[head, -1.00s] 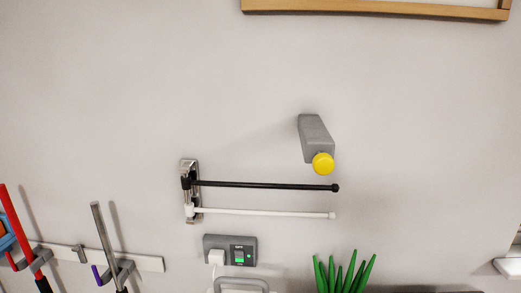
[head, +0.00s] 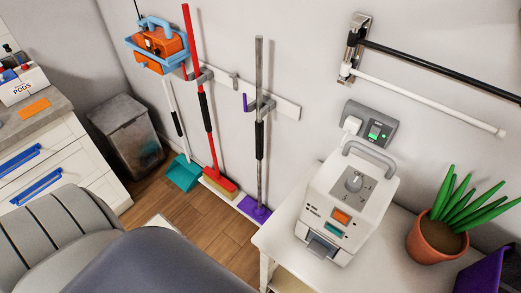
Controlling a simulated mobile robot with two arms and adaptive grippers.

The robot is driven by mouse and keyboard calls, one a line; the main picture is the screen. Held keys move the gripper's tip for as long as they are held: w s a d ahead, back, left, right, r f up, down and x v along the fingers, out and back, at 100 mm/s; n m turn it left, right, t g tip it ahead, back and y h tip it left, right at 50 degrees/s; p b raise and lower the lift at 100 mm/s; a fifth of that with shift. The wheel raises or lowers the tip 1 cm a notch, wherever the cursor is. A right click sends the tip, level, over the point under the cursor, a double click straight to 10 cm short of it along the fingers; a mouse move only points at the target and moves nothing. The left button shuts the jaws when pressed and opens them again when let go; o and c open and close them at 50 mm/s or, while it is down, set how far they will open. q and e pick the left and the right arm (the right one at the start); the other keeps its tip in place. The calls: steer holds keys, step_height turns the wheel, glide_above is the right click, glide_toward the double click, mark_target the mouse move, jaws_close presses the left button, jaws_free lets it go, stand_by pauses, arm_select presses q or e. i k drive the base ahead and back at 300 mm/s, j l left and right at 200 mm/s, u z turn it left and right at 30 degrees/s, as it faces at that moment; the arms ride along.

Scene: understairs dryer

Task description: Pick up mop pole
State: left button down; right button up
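A grey pole (head: 259,65) with a black grip hangs upright in a clip on the white wall rail (head: 285,107). It has a flat purple head (head: 255,208) near the floor and looks like the mop pole. To its left hangs a red pole (head: 189,45) with a black grip and a red brush head (head: 219,185). Neither of my grippers is in view.
A white table (head: 290,232) with a white device (head: 346,200) and a potted plant (head: 436,235) stands right of the poles. A teal dustpan (head: 183,172) and a grey bin (head: 127,138) are left. Some wooden floor (head: 190,215) is clear.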

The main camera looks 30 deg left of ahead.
mark_target(259, 209)
steer(key=u, duration=3.1)
steer(key=i+z, duration=0.15)
steer(key=z, duration=0.3)
steer(key=i+z, duration=0.15)
steer(key=z, duration=0.35)
steer(key=i+z, duration=0.15)
steer(key=z, duration=0.3)
steer(key=i+j+z, duration=0.1)
steer(key=z, duration=0.35)
